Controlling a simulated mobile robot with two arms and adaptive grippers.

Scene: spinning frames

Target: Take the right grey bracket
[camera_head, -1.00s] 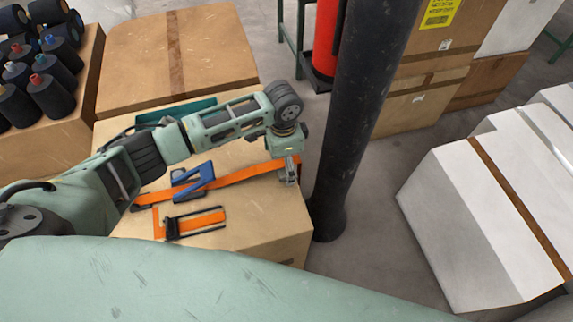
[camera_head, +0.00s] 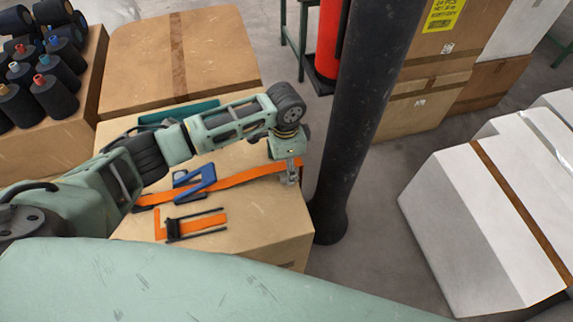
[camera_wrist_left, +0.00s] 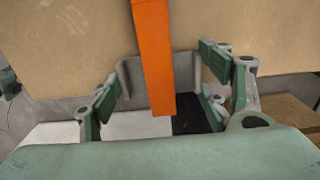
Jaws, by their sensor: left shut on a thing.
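A grey bracket (camera_wrist_left: 127,80) with upright side plates stands around the free end of an orange strip (camera_wrist_left: 155,60) in the left wrist view. My left gripper (camera_wrist_left: 160,92) has its green finger pads on both sides of this bracket and is shut on it. In the head view my left gripper (camera_head: 290,174) is at the right edge of a cardboard box, at the end of the orange strip (camera_head: 235,180). It largely hides the bracket there. My right gripper is not in view.
The cardboard box (camera_head: 255,225) also bears a blue tool (camera_head: 195,180), an orange and black frame (camera_head: 190,224) and a teal piece (camera_head: 180,113). A dark pillar (camera_head: 350,110) stands close to the right of my left gripper. White boxes (camera_head: 470,230) stand further right.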

